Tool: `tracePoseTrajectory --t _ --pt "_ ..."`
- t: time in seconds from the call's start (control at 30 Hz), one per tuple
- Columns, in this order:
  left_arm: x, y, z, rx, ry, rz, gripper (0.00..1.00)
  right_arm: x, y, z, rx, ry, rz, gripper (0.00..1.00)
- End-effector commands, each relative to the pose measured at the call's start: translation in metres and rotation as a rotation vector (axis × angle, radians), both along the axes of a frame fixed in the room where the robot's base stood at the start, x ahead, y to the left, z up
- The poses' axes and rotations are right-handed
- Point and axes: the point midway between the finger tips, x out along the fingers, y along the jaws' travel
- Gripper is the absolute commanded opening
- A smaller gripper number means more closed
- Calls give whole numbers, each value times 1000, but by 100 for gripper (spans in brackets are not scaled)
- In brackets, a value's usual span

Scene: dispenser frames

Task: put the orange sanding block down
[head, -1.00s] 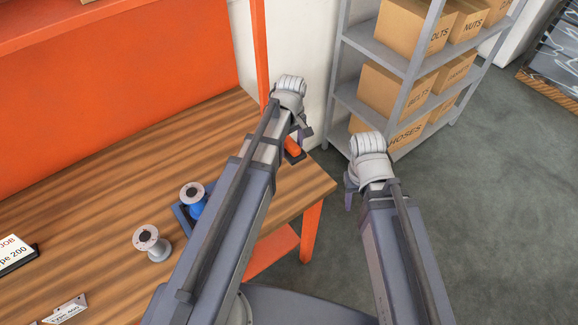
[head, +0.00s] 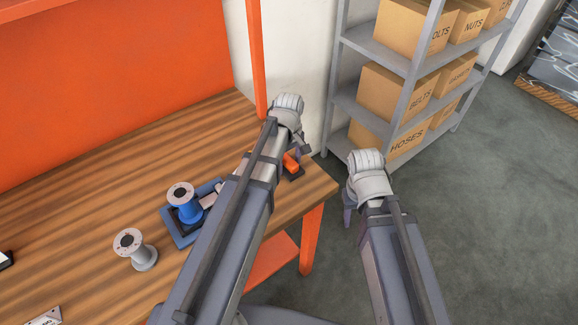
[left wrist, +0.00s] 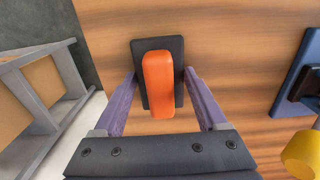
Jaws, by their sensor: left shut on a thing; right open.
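The orange sanding block (head: 291,162) shows in the head view at the far right corner of the wooden table (head: 110,180), partly hidden by my left arm. In the left wrist view the block (left wrist: 158,82) is orange on a dark base plate (left wrist: 174,50) and sits between the two fingers of my left gripper (left wrist: 166,88), which is shut on it. I cannot tell whether the base touches the wood. My right gripper (head: 347,205) is open and empty, off the table's right side above the floor.
A blue tray (head: 178,238) with a blue spool (head: 184,203) lies left of my left arm, a grey spool (head: 135,250) beside it. A yellow thing (left wrist: 302,155) shows in the left wrist view. An orange post (head: 256,60) and grey shelving with boxes (head: 395,95) stand behind.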

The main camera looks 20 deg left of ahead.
Motion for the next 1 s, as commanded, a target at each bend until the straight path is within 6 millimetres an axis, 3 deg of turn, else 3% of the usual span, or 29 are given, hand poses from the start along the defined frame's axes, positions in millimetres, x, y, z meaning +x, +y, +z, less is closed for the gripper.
tracePoseTrajectory --t 0.3,0.33,0.53,1.0 --pt "0 0 -3 0 0 0 30 0 0 -3 0 0 0 50" --pt "0 0 -2 0 0 0 78 0 0 -2 0 0 0 50" --pt "0 0 -1 0 0 0 100 0 0 -1 0 0 0 50" --pt "0 0 9 0 0 0 100 0 0 9 0 0 0 50"
